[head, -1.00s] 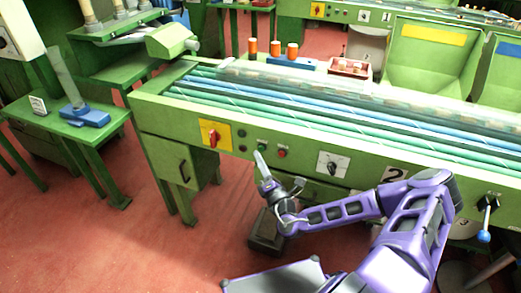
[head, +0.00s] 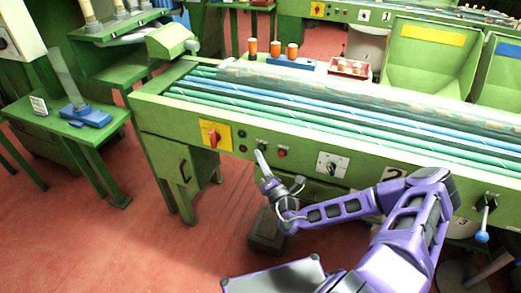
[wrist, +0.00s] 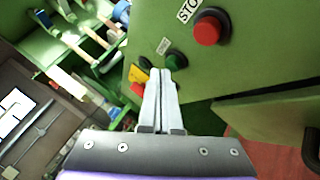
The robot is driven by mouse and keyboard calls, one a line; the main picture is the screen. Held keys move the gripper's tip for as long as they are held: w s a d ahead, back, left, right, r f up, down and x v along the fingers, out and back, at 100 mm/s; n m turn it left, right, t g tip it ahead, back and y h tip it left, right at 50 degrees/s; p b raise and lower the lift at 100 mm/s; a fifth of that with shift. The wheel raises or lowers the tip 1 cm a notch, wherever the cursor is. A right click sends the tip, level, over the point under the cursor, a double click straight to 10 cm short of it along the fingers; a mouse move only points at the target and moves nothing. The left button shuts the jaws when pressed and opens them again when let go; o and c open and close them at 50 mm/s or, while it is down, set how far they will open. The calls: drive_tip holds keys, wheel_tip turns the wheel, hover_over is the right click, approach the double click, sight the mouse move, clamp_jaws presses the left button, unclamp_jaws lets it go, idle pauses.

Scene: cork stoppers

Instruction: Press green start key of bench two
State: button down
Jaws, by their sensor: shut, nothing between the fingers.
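Bench two is the green bench (head: 290,125) marked with a 2 plate. On its front panel sit the green start key (head: 262,142) and a red stop button (head: 282,153). My gripper (head: 259,152) is shut and empty, its tips just below the green key in the head view. In the wrist view the fingertips of my gripper (wrist: 167,70) overlap the lower left edge of the green start key (wrist: 177,59). Whether they touch it I cannot tell. The red stop button (wrist: 207,28) is up and to the right, under a STOP label.
A red switch on a yellow plate (head: 214,134) is left of the key. A black rotary knob (head: 332,165) is to its right. A blue-knobbed lever (head: 483,235) hangs farther right. Red floor lies open at the left.

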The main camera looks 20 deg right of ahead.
drive_tip(key=shift+w+d, duration=0.25)
drive_tip(key=shift+w, duration=0.15)
idle(0.6)
drive_tip(key=shift+s+p, duration=0.1)
drive_tip(key=shift+p, duration=0.2)
drive_tip(key=shift+s+a+p, duration=0.5)
drive_tip(key=shift+s, duration=0.1)
drive_tip(key=shift+s+a+p, duration=0.55)
drive_tip(key=shift+s+a, duration=0.2)
drive_tip(key=shift+s, duration=0.3)
drive_tip(key=shift+s+a+p, duration=0.55)
drive_tip(key=shift+s+a, duration=0.15)
drive_tip(key=shift+s, duration=0.3)
